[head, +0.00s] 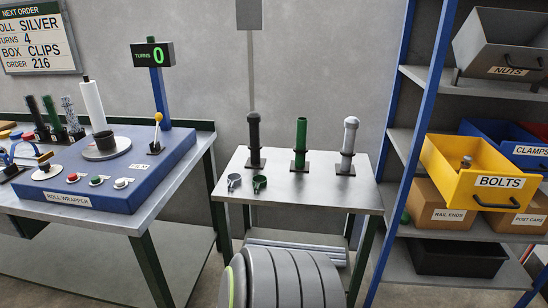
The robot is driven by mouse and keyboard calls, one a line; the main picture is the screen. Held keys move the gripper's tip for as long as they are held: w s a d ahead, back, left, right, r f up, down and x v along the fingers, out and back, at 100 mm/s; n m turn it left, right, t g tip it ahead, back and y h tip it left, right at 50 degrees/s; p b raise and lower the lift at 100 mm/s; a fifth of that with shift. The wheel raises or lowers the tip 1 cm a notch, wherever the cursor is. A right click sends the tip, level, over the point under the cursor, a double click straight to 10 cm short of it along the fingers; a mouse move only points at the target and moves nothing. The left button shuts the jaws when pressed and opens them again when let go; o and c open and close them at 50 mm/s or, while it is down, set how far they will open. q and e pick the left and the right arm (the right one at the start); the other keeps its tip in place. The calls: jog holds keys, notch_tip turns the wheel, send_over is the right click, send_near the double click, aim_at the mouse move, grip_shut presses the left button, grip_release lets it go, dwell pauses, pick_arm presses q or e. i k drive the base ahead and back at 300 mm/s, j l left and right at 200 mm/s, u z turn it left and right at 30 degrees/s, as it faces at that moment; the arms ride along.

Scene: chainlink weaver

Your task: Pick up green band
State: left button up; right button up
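A small dark green band (260,183) rests on the metal top of the small table (318,200), near its front left. It looks like a short open ring, too small to make out fully. A similar grey band (234,181) lies just to its left, close beside it. Neither of my grippers shows in the head view.
Behind the bands stand a black post (255,135), a green post (301,138) and a silver post (349,140) on dark bases. The roll wrapper (100,200) bench is at left. A shelf with a yellow bolts bin (455,178) is at right. The table's front right is clear.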

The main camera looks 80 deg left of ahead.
aim_at(259, 177)
jog(key=u, duration=2.95)
